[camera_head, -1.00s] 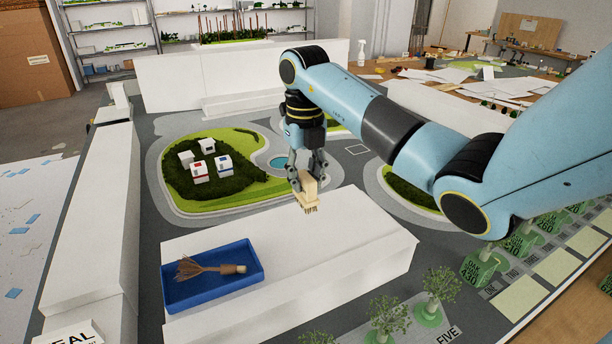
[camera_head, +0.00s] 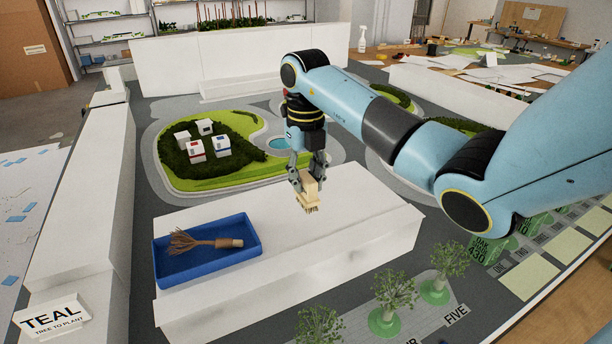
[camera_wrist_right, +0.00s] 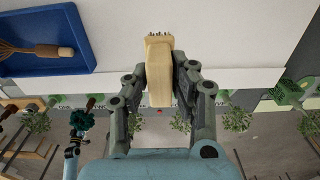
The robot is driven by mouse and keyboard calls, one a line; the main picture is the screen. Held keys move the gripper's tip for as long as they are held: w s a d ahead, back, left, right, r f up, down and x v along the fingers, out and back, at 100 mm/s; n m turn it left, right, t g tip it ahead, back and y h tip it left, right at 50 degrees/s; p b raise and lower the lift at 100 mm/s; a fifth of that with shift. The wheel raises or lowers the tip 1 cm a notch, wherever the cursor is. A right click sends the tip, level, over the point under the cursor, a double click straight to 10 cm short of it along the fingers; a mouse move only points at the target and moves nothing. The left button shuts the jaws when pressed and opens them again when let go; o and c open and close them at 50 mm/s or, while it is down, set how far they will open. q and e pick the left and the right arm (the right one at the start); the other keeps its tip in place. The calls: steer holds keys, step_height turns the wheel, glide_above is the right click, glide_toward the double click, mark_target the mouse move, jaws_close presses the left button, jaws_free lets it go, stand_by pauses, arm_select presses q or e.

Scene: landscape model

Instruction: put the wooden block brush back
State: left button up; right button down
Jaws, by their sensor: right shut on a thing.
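The wooden block brush (camera_head: 312,196) is pale wood with short bristles along its lower end. My right gripper (camera_head: 308,172) is shut on it and holds it above the white block (camera_head: 350,225), bristles facing down. In the right wrist view the brush (camera_wrist_right: 159,70) sits between the two fingers of the gripper (camera_wrist_right: 160,85). A blue tray (camera_head: 257,250) lies on the white block's left part, left of the brush and apart from it. It also shows in the right wrist view (camera_wrist_right: 75,62). My left gripper is not in view.
A brown brush with splayed bristles (camera_head: 205,241) lies in the tray; the tray's right end holds its wooden handle. Model trees (camera_head: 393,290) stand in front of the white block. A green landscape island with small houses (camera_head: 215,180) lies behind. The block's top right of the tray is bare.

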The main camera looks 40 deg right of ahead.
mark_target(306, 198)
steer(key=shift+f+b, duration=1.6)
steer(key=shift+f, duration=0.75)
steer(key=shift+f, duration=0.2)
steer(key=c, duration=1)
jaws_free()
steer(key=shift+c, duration=0.2)
steer(key=shift+r, duration=0.4)
step_height(306, 198, up, 7)
steer(key=shift+f, duration=0.15)
